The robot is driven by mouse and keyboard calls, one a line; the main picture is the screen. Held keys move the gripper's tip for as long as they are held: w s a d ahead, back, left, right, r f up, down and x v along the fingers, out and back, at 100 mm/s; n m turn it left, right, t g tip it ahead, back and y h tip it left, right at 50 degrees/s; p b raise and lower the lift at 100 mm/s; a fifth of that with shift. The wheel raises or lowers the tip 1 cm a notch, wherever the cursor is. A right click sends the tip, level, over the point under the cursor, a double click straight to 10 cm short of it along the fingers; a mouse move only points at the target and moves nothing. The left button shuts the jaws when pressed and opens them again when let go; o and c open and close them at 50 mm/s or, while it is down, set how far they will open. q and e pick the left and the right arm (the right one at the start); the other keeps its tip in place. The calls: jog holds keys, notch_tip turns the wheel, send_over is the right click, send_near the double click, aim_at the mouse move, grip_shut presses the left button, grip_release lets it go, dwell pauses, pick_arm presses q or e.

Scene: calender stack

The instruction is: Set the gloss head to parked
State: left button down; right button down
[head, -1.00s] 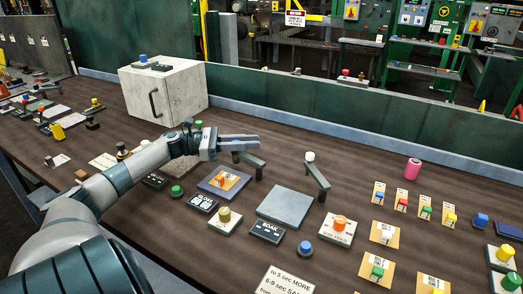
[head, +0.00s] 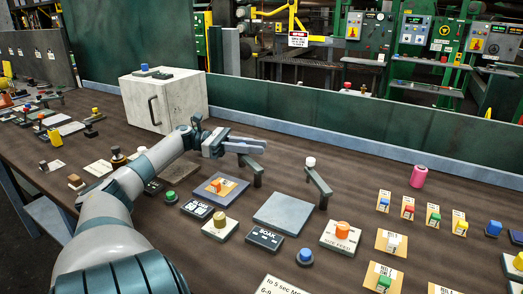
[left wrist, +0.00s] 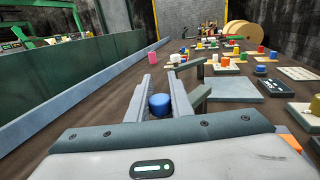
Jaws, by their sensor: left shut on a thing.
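My left gripper (head: 245,145) is at the near-left dark swing arm (head: 254,170), which I take to be the gloss head. In the left wrist view the gripper's fingers (left wrist: 158,90) are shut on a blue knob (left wrist: 159,104); in the head view the fingers hide it. The swing arm stands behind a blue pad (head: 222,189) with an orange piece on it. A dark sign (head: 196,209) that seems to read GLOSS lies in front. A second swing arm (head: 319,184) with a white knob (head: 310,161) stands to the right, apart from my gripper. My right gripper is out of view.
A white box (head: 163,98) with a handle stands at the back left. A SOAK sign (head: 264,238), a blue button (head: 305,255) and a pink cylinder (head: 418,176) are to the right. Brown table is clear behind the swing arms.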

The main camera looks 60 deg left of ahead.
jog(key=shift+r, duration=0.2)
pick_arm(q)
jog(key=c, duration=1.6)
grip_release()
